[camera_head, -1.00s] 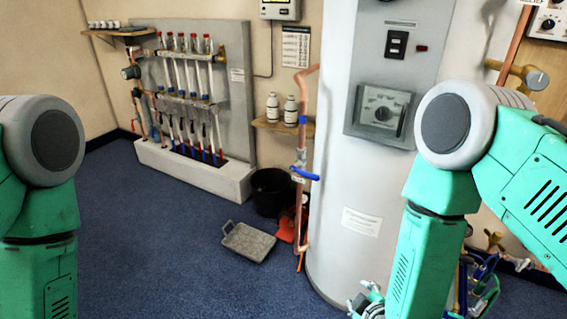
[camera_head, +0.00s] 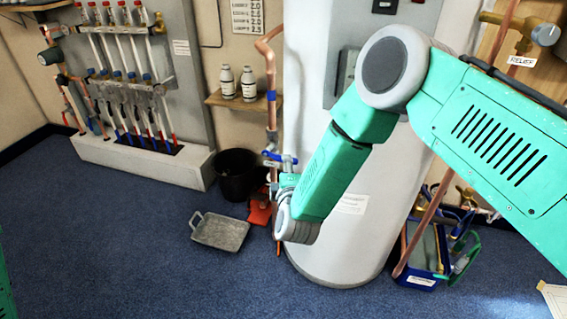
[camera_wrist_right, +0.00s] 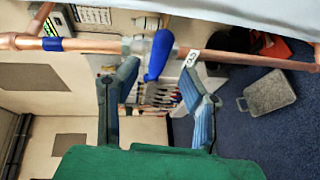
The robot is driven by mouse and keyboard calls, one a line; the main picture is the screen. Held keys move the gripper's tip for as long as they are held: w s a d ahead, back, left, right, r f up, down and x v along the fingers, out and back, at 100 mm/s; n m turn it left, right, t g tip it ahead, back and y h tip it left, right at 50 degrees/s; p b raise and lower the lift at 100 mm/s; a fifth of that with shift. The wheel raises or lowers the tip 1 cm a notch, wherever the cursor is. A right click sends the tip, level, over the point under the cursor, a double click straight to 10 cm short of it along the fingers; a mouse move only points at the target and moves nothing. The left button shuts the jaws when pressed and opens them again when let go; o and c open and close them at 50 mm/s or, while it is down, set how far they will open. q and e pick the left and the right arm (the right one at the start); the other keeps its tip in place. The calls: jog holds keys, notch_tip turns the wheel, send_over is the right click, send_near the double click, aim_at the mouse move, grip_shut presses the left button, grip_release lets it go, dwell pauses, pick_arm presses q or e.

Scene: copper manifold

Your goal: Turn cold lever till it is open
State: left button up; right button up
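The blue cold lever (camera_head: 278,157) sits on a valve of the vertical copper pipe (camera_head: 271,125) left of the white cylinder. In the right wrist view the lever (camera_wrist_right: 159,56) lies roughly crosswise to the pipe (camera_wrist_right: 85,45). My right gripper (camera_wrist_right: 161,78) is open, with one finger on each side of the lever's free end. I cannot tell whether either finger touches it. In the head view my right gripper (camera_head: 286,181) is mostly hidden by my wrist, just below the lever. My left gripper is out of view.
The white cylinder (camera_head: 350,245) stands close behind my right forearm. A black bucket (camera_head: 236,176), a grey tray (camera_head: 220,233) and an orange-red item (camera_head: 260,212) are on the floor near the pipe. A shelf (camera_head: 238,100) holds two bottles.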

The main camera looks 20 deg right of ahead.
aim_at(280, 158)
jog(key=x, duration=0.3)
jog(key=shift+w+f+b, duration=0.1)
jog(key=shift+w+b, duration=0.25)
jog(key=shift+w, duration=0.05)
jog(key=shift+w+d, duration=0.3)
jog(key=shift+w, duration=0.1)
jog(key=shift+a, duration=0.15)
grip_shut()
